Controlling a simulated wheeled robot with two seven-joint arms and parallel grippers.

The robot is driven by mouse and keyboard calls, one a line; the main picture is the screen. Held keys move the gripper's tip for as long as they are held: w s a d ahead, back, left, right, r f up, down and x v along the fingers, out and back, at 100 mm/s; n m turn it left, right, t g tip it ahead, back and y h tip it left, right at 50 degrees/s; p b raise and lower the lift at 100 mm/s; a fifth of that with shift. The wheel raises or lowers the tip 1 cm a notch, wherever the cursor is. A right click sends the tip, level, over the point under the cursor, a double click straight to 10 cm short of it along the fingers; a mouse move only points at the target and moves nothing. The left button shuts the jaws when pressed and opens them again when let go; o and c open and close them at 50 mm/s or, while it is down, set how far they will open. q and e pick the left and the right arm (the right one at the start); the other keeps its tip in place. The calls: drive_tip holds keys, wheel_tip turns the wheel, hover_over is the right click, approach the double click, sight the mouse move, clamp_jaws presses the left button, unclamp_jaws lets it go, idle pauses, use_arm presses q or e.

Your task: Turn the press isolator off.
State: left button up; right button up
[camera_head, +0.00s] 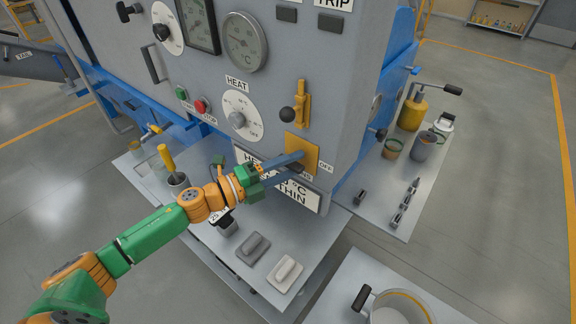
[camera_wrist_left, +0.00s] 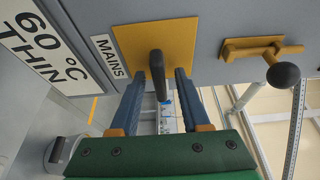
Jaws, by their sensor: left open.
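The press isolator is a yellow plate (camera_head: 308,141) with a dark handle, low on the grey cabinet front near its right corner. An OFF label (camera_head: 326,168) sits beside it. In the left wrist view the plate (camera_wrist_left: 184,40) carries the dark handle (camera_wrist_left: 157,68), and a MAINS label (camera_wrist_left: 103,55) is next to it. My left gripper (camera_head: 292,165) is open at the isolator. In the wrist view its two blue fingers stand on either side of the handle, with visible gaps. My right gripper is not in view.
A yellow lever with a black ball knob (camera_head: 287,115) is just above the isolator. A HEAT dial (camera_head: 237,115) and green and red buttons (camera_head: 201,106) are to the left. Below is a bench (camera_head: 262,293) with grey blocks; a side shelf holds cans and small parts.

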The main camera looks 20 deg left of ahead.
sight(287, 167)
use_arm(q)
drive_tip(key=b+v, duration=0.2)
drive_tip(key=v, duration=0.5)
drive_tip(key=shift+b, duration=0.4)
drive_tip(key=shift+w, duration=0.1)
